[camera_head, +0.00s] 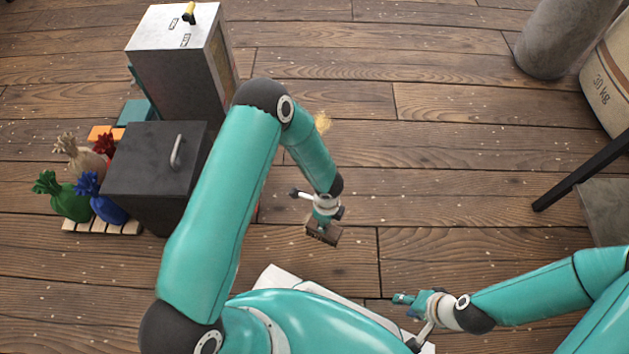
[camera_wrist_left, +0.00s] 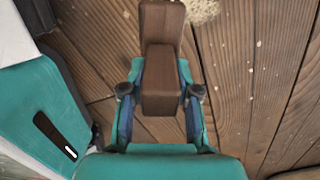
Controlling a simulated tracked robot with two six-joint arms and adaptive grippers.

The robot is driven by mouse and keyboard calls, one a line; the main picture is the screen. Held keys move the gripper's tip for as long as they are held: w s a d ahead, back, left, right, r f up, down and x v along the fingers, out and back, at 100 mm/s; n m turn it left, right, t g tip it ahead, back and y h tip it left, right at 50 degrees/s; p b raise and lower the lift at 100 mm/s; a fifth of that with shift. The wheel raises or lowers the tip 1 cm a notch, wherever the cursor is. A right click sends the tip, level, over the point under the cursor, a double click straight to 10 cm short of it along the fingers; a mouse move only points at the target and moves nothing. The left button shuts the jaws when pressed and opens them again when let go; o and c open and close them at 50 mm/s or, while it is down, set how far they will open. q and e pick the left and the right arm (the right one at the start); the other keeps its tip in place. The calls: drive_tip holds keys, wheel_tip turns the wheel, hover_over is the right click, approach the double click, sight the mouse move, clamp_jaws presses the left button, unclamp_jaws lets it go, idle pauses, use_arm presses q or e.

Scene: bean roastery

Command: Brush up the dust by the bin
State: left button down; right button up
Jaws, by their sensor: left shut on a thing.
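My left gripper (camera_head: 322,214) is shut on a brown block-shaped brush (camera_head: 324,234). In the left wrist view, the brush (camera_wrist_left: 163,60) sits between both fingers (camera_wrist_left: 161,92) and points away from the wrist. A tan dust patch (camera_head: 323,122) lies on the floor beside my left forearm, which may hide part of it. The dust (camera_wrist_left: 203,9) also shows at the top of the wrist view, just right of the brush's far end. A dark box with a handle (camera_head: 150,160), perhaps the bin, stands left of my left arm. My right gripper (camera_head: 404,298) is at lower right, apart from these things; its finger gap is unclear.
A tall metal cabinet (camera_head: 165,50) stands behind the dark box. Colored sacks (camera_head: 72,200) sit on a small pallet (camera_head: 100,226) at left. A grey cylinder (camera_head: 550,45), a 30 kg container (camera_head: 610,85) and a black leg (camera_head: 585,175) are at right. The middle plank floor (camera_head: 450,150) is clear.

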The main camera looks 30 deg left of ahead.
use_arm(q)
drive_tip(key=shift+r+p, duration=0.5)
drive_tip(key=shift+r, duration=0.65)
